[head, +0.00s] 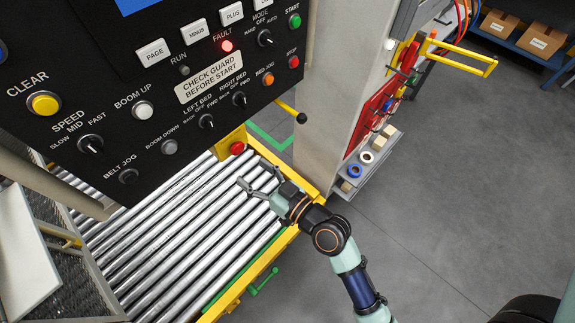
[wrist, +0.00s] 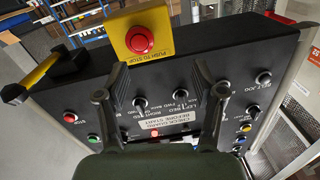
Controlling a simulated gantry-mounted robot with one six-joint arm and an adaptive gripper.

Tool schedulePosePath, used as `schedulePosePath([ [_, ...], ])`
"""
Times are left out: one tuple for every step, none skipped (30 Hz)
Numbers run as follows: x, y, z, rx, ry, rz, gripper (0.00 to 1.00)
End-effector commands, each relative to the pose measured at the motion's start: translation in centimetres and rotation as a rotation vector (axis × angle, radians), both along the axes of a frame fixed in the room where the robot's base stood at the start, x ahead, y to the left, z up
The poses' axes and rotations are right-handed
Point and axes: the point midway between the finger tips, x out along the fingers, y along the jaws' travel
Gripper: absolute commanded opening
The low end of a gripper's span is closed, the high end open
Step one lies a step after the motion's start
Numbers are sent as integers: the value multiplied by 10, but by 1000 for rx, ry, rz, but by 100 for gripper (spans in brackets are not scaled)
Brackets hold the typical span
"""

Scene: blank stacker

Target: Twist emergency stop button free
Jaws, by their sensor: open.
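The emergency stop button (head: 238,148) is a round red knob on a yellow box (head: 232,157) below the control panel, at the edge of the roller bed. It also shows in the wrist view (wrist: 139,40), with "push to stop" lettering on the box's lower edge. My gripper (head: 254,176) is open and empty over the rollers. It is apart from the button, a little below and right of it in the head view. In the wrist view my fingers (wrist: 162,72) are spread, and the button lies beyond their tips, left of centre.
The black control panel (head: 140,90), with knobs and push buttons and a red fault lamp (head: 227,46) lit, overhangs the roller bed (head: 180,240). A black-tipped yellow lever (head: 291,112) juts out near the box. A grey pillar (head: 325,100) stands to the right.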

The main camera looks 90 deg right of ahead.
Motion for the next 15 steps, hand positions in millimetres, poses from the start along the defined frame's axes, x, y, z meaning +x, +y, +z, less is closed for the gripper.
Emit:
schedulePosePath([
  [-9, -6, -13, 1, -11, -29, 68],
  [-12, -8, -14, 2, -15, -40, 68],
  [-15, -10, -14, 1, -19, -49, 68],
  [-16, -11, -13, 1, -20, -53, 68],
  [-16, -11, -12, 1, -22, -54, 68],
  [-16, -12, -11, 0, -21, -53, 68],
  [-14, -12, -11, 1, -21, -52, 68],
  [-13, -13, -10, 1, -21, -51, 68],
  [-9, -15, -10, 1, -20, -50, 68],
  [-6, -18, -9, 0, -20, -49, 68],
  [-2, -21, -9, 0, -20, -48, 68],
  [4, -26, -8, 0, -20, -48, 68],
  [9, -29, -8, -1, -20, -47, 68],
  [14, -33, -8, 0, -21, -47, 68],
  [19, -38, -9, 0, -20, -48, 68],
])
